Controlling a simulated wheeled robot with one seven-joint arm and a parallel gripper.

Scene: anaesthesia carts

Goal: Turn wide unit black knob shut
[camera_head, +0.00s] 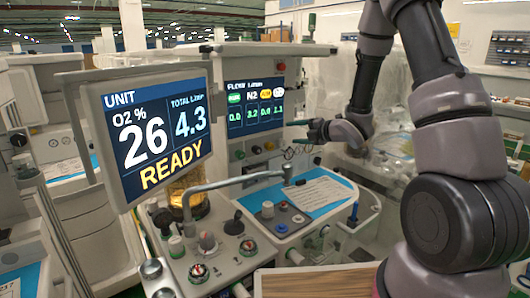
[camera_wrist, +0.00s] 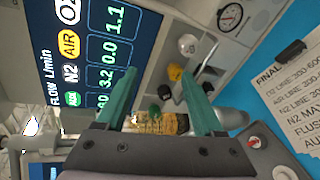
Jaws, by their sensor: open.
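The unit with the flow screen (camera_head: 255,104) has a row of small coloured knobs below it. In the wrist view a small dark knob (camera_wrist: 165,92) sits between a green knob (camera_wrist: 153,113) and a yellow knob (camera_wrist: 174,72); a white knob (camera_wrist: 188,44) is at the far end. The flow screen (camera_wrist: 85,60) shows 3.2 for N2. My gripper (camera_head: 300,131) is open and to the right of this row in the head view. In the wrist view its teal fingers (camera_wrist: 158,78) stand apart with nothing held, framing the knob row. I cannot tell any contact.
A large "UNIT" screen (camera_head: 158,128) reading READY stands in front at left. A curved grey pipe (camera_head: 235,182) crosses below the flow screen. A lower panel with several dials (camera_head: 198,272) and a paper sheet (camera_head: 318,193) on a blue surface lie nearer. A gauge (camera_wrist: 230,17) is at upper right.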

